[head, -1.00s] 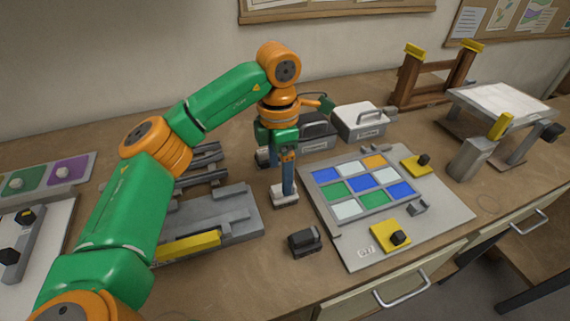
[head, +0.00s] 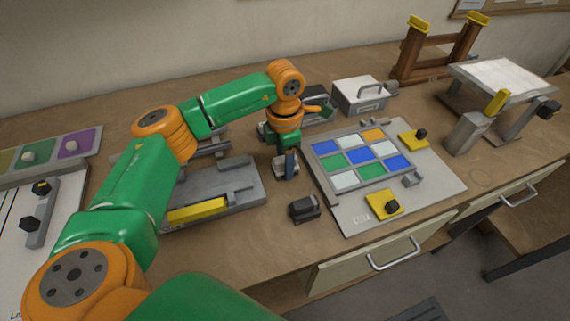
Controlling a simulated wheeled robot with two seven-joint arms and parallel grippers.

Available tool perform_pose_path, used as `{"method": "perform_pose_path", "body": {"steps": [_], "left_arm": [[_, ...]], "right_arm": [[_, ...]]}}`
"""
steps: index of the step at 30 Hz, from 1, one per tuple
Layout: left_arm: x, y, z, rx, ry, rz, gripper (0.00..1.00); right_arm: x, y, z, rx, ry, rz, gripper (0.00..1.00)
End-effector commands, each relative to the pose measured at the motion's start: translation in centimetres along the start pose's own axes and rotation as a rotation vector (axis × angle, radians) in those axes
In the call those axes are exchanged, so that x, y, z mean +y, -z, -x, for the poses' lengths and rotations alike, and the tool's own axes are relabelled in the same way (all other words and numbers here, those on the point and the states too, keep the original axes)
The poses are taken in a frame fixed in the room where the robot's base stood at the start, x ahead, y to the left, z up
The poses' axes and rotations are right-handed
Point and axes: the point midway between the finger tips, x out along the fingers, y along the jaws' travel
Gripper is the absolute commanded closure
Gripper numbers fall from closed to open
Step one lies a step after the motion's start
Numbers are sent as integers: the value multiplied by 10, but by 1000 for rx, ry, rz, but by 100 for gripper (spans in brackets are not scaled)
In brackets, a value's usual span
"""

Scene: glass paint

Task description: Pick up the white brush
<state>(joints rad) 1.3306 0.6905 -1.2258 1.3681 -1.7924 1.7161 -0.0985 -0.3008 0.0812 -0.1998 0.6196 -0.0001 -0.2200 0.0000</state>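My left gripper (head: 283,163) points down over the middle of the workbench, at the left edge of the coloured tile board. Its near finger shows, with a pale part at the tip. The other finger is hidden behind my own wrist, so its opening is unclear. I cannot make out a white brush for certain in the head view. The area behind and under the gripper is partly hidden by my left arm. My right gripper is not in view.
The tile board (head: 334,208) lies right of the gripper. A small dark block (head: 304,208) is in front. A grey fixture with a yellow bar (head: 197,211) is left. A white case (head: 360,97) stands behind. Bare bench shows along the front edge.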

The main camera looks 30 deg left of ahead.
Motion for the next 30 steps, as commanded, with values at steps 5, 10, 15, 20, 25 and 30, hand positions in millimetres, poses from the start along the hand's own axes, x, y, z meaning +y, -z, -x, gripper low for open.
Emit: {"method": "perform_pose_path", "body": {"steps": [5,10,15,20,25,30], "left_arm": [[0,0,0,0,0,0,100],[0,0,2,-1,-1,0,100],[1,-2,23,-5,-3,0,100],[-30,-14,66,-7,-3,-8,100],[-75,-30,104,-2,-6,-8,100],[-114,-44,122,0,-4,-5,100]], "right_arm": [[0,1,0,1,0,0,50],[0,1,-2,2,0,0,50],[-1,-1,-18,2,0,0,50],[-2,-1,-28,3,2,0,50],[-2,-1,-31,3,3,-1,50],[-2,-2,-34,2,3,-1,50]]}}
